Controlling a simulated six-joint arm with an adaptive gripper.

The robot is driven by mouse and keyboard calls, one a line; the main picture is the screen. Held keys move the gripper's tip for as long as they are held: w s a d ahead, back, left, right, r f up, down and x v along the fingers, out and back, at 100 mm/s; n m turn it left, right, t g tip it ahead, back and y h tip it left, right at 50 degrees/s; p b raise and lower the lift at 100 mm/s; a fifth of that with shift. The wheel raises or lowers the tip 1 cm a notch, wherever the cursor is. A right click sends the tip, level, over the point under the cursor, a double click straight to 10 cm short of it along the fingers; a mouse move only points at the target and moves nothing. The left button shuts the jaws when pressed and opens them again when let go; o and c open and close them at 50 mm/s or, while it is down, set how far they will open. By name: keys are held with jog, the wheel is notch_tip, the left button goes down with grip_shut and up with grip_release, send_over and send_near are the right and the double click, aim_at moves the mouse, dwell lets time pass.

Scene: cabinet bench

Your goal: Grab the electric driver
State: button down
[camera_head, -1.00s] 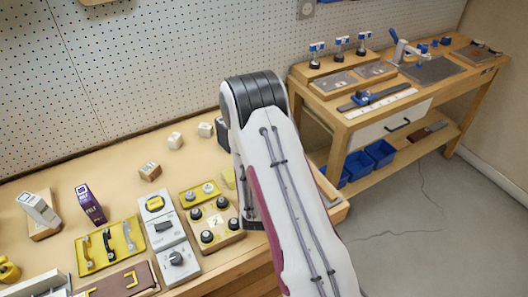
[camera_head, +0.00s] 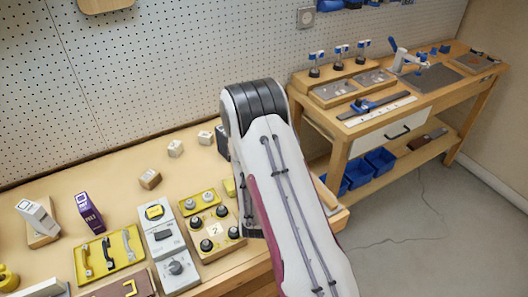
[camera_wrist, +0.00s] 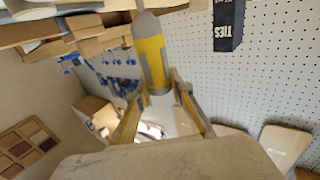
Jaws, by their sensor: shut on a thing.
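The electric driver (camera_wrist: 150,52) shows in the wrist view as a yellow cylinder with grey panels and a pale, narrowing end at the top edge. My gripper (camera_wrist: 158,88) has its two fingers on either side of the driver's near end and is shut on it. Nothing else is seen between the fingers. In the head view my own arm hides the gripper and the driver.
A dark box marked TIES (camera_wrist: 228,24) is right of the driver in the wrist view. A second bench (camera_head: 345,124) is right.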

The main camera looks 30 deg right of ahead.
jog(key=shift+r, duration=4.8)
